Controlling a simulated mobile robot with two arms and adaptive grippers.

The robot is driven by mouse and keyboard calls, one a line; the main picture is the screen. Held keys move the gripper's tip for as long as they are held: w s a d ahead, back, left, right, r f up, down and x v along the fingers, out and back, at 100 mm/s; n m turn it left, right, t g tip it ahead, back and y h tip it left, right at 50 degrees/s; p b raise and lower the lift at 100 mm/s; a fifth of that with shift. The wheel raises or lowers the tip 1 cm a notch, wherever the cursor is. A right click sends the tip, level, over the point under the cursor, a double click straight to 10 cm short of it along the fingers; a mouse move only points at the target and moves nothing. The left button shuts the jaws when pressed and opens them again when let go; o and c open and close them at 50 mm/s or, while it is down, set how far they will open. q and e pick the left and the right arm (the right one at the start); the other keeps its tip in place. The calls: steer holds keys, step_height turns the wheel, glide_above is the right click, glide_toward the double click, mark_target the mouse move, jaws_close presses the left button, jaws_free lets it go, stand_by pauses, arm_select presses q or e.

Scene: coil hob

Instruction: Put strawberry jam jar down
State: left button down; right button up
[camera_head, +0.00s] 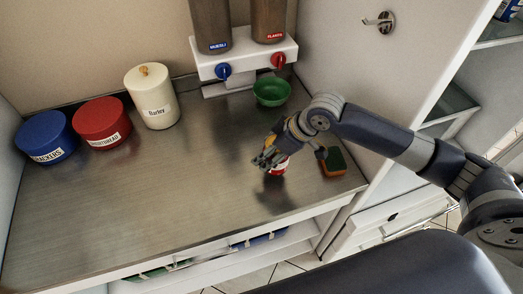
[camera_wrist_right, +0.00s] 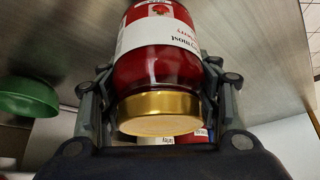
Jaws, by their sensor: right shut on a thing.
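The strawberry jam jar (camera_wrist_right: 155,65) is dark red with a gold lid and a white label. It sits between the fingers of my right gripper (camera_wrist_right: 160,95) in the right wrist view, and the fingers press on its sides. In the head view my right gripper (camera_head: 270,158) is over the right part of the metal counter (camera_head: 150,200). The jar (camera_head: 279,168) shows there only in part, below the fingers. I cannot tell whether its base touches the counter. My left gripper is not in view.
A green and orange sponge (camera_head: 333,162) lies right of the jar. A green bowl (camera_head: 271,92) stands behind, under the dispensers (camera_head: 245,60). A barley canister (camera_head: 152,96), a red canister (camera_head: 102,122) and a blue canister (camera_head: 46,138) stand at the left. The counter's middle and front are clear.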

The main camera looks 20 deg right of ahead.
steer(key=shift+w+a+f, duration=0.1)
steer(key=shift+w+a, duration=0.75)
steer(key=shift+w, duration=0.25)
step_height(320, 180, down, 3)
steer(key=shift+s+d+r+p, duration=0.1)
steer(key=shift+p, duration=0.8)
steer(key=shift+f, duration=0.3)
steer(key=shift+f, duration=0.15)
steer(key=o, duration=1.5)
steer(key=b+v, duration=0.2)
steer(key=v, duration=1)
